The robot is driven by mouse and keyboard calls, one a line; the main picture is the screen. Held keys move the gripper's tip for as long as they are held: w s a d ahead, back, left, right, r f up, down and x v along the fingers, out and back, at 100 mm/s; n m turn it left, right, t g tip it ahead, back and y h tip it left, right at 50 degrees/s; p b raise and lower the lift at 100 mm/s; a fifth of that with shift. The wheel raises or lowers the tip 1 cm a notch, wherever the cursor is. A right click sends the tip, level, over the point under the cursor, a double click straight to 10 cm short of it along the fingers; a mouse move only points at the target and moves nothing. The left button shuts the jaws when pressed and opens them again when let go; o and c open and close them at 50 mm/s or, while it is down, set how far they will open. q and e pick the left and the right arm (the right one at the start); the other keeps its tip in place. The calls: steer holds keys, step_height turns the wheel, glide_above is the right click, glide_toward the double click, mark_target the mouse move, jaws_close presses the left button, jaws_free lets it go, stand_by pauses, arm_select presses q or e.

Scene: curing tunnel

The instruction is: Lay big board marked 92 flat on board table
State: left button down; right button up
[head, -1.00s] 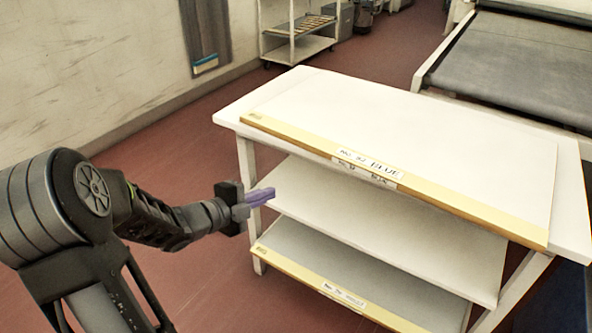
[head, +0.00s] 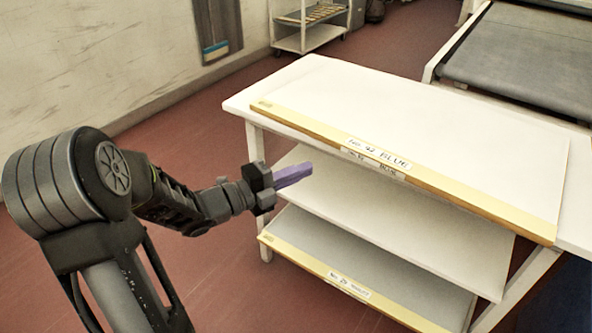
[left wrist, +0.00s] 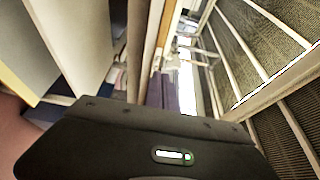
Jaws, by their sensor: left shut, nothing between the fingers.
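The big board (head: 440,125) is white with a yellow front strip and a label that seems to read 92 BLUE. It lies flat on top of the white board table (head: 243,98), its strip along the table's front edge. A second label shows just below it, too small to read surely. My left gripper (head: 305,172) has purple fingers, shut and empty, in front of the table and a little below the board's strip. In the left wrist view the purple fingers (left wrist: 162,92) show end-on beyond the dark gripper body. My right gripper is not in view.
The table's middle shelf (head: 390,205) looks bare. Another yellow-stripped board (head: 340,275) lies on the bottom shelf. A dark conveyor belt (head: 525,55) stands behind at the right. A white cart (head: 310,35) stands at the back by the wall. Red floor is clear at the left.

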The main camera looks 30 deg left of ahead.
mark_target(336, 143)
arm_select(q)
steer(key=x, duration=0.3)
steer(key=a+x, duration=0.1)
steer(key=x, duration=0.4)
steer(key=shift+w+a+p, duration=0.1)
steer(key=shift+w+p, duration=0.3)
steer(key=shift+w, duration=0.4)
steer(key=shift+w+a, duration=0.25)
steer(key=shift+w, duration=0.45)
steer(key=shift+w+a+f+b, duration=0.15)
steer(key=shift+w+a+b, duration=0.15)
steer(key=shift+w+b, duration=0.65)
steer(key=shift+w, duration=0.15)
steer(key=shift+r, duration=0.2)
steer(key=shift+f, duration=0.1)
